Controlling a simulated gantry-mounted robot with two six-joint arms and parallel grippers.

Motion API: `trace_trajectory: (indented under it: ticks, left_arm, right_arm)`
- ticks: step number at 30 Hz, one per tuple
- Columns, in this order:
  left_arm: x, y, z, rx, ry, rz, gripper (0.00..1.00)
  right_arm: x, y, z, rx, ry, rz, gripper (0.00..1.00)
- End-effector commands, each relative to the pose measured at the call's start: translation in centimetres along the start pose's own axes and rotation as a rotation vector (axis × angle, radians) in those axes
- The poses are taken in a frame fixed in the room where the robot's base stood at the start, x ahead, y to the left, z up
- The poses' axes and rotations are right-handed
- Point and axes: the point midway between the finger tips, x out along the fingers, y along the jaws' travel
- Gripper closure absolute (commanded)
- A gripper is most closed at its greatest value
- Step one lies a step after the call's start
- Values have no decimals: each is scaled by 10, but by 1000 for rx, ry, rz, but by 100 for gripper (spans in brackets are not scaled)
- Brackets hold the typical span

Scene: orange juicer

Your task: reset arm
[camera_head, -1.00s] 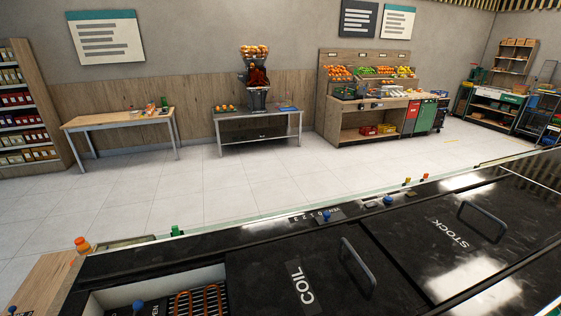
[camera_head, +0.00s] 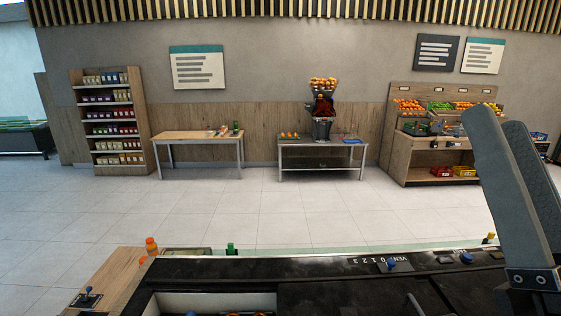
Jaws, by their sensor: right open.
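My right gripper (camera_head: 502,122) stands large and close at the right side of the head view. Its two grey fingers point up, with a gap between them, and it is open. I see nothing held between the fingers. It hides part of the produce stand behind it. My left gripper is not in view. The orange juicer (camera_head: 322,105), with oranges on top, stands on a metal table (camera_head: 320,146) against the far wall.
A dark counter (camera_head: 330,272) runs along the near edge, with an orange bottle (camera_head: 151,246) at its left. Far back are a shelf unit (camera_head: 108,122), a wooden table (camera_head: 198,136) and the produce stand (camera_head: 399,160). The tiled floor (camera_head: 270,215) between is clear.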

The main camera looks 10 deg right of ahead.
Motion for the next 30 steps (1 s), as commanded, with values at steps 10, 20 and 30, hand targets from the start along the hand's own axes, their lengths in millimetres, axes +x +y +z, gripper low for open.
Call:
trace_trajectory:
  ticks: [10, 20, 30]
  left_arm:
    - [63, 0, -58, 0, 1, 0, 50]
    - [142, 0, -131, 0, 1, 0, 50]
    - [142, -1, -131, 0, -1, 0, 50]
  right_arm:
    - [63, -38, -34, -237, -56, -97, 38]
    - [145, -62, -99, -237, -57, -96, 38]
    - [145, -62, -100, -237, -57, -95, 38]
